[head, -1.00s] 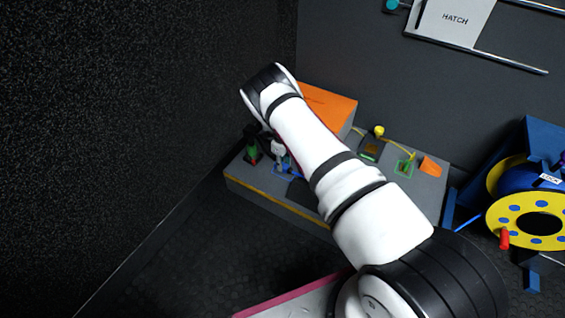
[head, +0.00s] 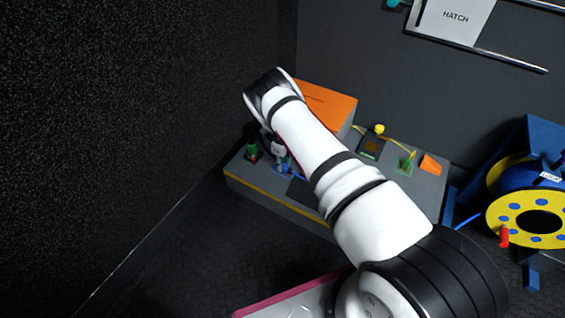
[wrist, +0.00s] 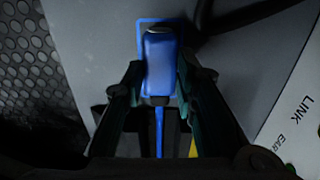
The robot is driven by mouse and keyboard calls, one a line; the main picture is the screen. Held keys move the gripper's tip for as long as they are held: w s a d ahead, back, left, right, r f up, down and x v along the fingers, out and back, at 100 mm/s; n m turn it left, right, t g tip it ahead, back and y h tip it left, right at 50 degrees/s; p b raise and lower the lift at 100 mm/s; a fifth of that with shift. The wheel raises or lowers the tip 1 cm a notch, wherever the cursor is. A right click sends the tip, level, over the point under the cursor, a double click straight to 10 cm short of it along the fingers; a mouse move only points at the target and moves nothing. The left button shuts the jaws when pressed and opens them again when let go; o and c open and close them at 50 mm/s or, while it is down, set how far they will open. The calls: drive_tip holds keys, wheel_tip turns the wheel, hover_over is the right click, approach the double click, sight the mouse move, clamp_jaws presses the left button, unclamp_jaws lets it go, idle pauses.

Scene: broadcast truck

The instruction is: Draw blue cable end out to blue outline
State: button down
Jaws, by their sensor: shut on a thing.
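The blue cable end (wrist: 161,62) is a blue block in the wrist view, with a blue cable (wrist: 159,130) running from it toward the camera. My gripper (wrist: 158,75) is shut on it, one dark finger on each side. The blue outline (wrist: 143,22) is a thin blue frame on the grey bench top (wrist: 100,60). In that view the cable end overlaps the outline and covers much of it. I cannot tell whether it touches the surface. In the head view my arm hides most of the gripper, and a little blue (head: 284,167) shows beside it.
An orange box (head: 330,100) stands behind my arm on the grey bench. A green-and-black piece (head: 251,147) is to the left. A yellow-topped device (head: 372,143), a green outline (head: 404,166) and an orange wedge (head: 430,164) are to the right. A yellow reel (head: 500,222) stands farther right.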

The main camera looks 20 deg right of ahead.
drive_tip(key=shift+f, duration=0.1)
drive_tip(key=c, duration=1.2)
unclamp_jaws()
wheel_tip(320, 180, up, 12)
